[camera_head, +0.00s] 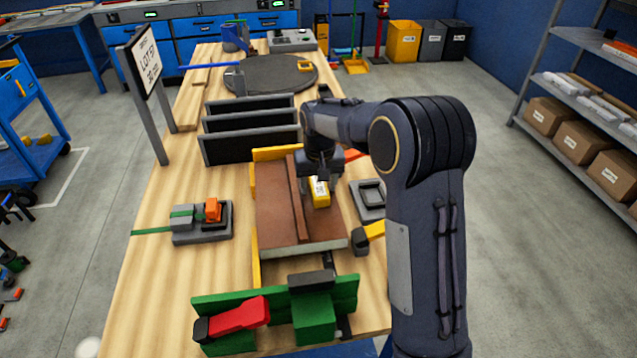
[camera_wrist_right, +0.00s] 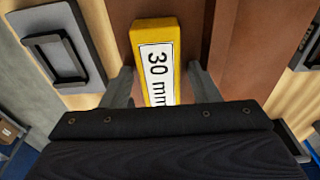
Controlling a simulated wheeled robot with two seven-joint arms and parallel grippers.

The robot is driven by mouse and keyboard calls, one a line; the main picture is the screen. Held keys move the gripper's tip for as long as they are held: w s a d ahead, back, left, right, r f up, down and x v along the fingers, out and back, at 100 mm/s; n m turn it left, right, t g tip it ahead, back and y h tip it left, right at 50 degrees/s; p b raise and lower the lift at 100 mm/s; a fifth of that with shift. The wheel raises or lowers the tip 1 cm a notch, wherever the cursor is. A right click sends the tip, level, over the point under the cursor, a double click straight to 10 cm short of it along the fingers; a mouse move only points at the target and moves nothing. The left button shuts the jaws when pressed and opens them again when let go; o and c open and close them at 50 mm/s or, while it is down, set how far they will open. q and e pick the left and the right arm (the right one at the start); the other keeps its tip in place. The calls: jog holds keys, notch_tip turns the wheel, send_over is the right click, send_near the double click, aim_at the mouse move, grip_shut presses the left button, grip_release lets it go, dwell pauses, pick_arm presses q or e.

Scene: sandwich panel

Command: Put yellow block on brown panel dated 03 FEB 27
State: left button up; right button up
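The brown panel (camera_head: 280,230) lies on the wooden table in the middle of the head view, with a raised brown strip (camera_head: 300,200) along it. The yellow block (camera_head: 320,194) is at the panel's right part, beside the strip. No date is readable on the panel. My left gripper is out of view.
A green and red clamp fixture (camera_head: 312,318) stands at the table's front. A grey device with an orange part (camera_head: 213,210) is left of the panel, and a grey tray (camera_head: 370,200) right of it. Black upright dividers (camera_head: 250,148) and a sign (camera_head: 145,62) stand behind.

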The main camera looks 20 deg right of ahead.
aim_at(319, 188)
notch_tip(319, 188, up, 12)
jog(key=s, duration=0.1)
jog(key=s+d+r+y, duration=0.1)
jog(key=s+y, duration=0.1)
jog(key=s, duration=0.7)
jog(key=s+a+f+t+y, duration=0.1)
jog(key=s+a+f+t, duration=0.1)
jog(key=s, duration=0.9)
jog(key=s+a+f+n+t+y, duration=0.1)
jog(key=s+a+f, duration=0.3)
jog(key=s, duration=0.7)
jog(key=shift+s+a+t, duration=0.2)
jog(key=shift+a+t, duration=0.4)
jog(key=shift+a, duration=0.1)
